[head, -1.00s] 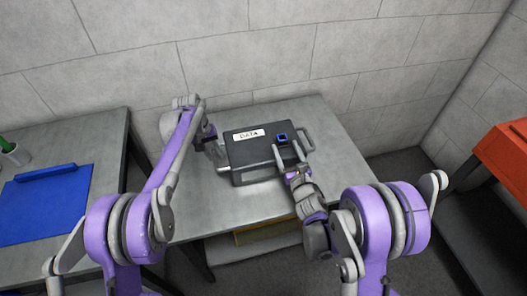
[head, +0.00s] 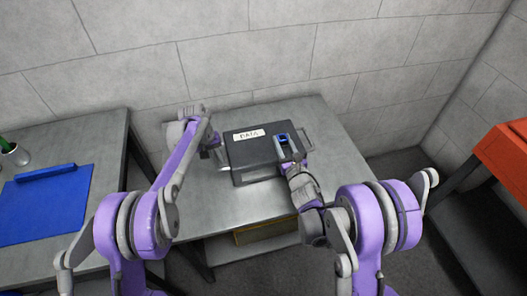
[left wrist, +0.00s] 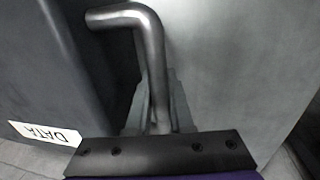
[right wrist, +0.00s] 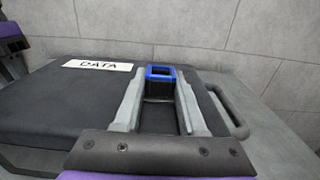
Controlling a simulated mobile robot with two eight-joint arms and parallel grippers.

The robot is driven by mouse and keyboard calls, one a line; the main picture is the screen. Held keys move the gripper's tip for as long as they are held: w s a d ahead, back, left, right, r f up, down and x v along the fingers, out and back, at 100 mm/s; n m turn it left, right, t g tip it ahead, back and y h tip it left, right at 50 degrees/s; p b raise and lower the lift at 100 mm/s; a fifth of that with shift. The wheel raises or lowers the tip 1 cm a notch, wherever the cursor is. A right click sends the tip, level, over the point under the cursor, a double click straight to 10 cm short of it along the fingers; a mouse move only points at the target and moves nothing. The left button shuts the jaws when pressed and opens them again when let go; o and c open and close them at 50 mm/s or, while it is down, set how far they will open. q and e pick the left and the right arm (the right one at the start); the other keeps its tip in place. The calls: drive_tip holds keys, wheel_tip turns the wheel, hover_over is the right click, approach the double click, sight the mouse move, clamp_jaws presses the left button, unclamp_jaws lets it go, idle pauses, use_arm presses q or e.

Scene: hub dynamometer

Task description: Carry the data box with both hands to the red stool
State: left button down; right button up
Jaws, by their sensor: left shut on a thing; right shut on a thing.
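The data box (head: 255,155) is dark grey with a white DATA label and lies on the grey metal table (head: 190,225). It has a bar handle at each side. My left gripper (head: 213,143) is shut on its left handle, which also shows in the left wrist view (left wrist: 155,60). My right gripper (head: 288,150) is over the lid, its fingers on either side of a small blue-rimmed dark block (right wrist: 160,74), shut on it. The right handle (right wrist: 230,110) is free, right of those fingers.
A red-orange piece of furniture (head: 505,150) on dark supports is cut off at the right edge. A second table at left holds a blue mat (head: 45,205) and a cup (head: 14,155). A block wall stands behind. A yellowish item (head: 265,232) lies on the lower shelf.

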clamp_jaws()
idle(0.9)
use_arm(q)
drive_tip(key=shift+r, duration=0.15)
use_arm(e)
drive_tip(key=shift+r, duration=0.1)
